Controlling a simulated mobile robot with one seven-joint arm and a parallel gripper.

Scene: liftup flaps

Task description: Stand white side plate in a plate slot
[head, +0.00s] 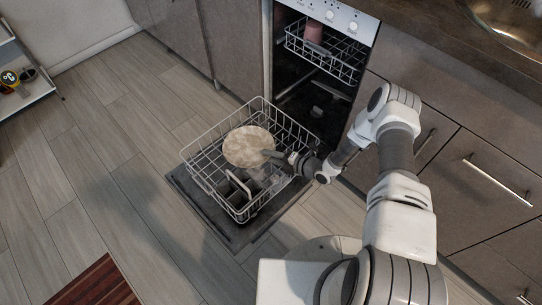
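A round pale plate (247,146), cream in this light, is over the pulled-out lower dishwasher rack (205,187). Its broad face is turned up toward the camera. My gripper (273,154) reaches in from the right and meets the plate's right edge, where it looks shut on the rim. The fingertips are small and dark, so the exact grip is hard to see. Several pale items, perhaps dishes or slot tines, show in the rack's front part (240,183) below the plate. The individual plate slots are too small to make out, and the plate covers part of the rack.
The open dishwasher door (237,236) lies flat beneath the rack. The upper rack (345,63) holds a pinkish cup (313,31). Cabinets with drawers (480,180) stand right of the dishwasher, close to my arm. The wooden floor left of the rack is clear; a striped mat (97,287) lies at front left.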

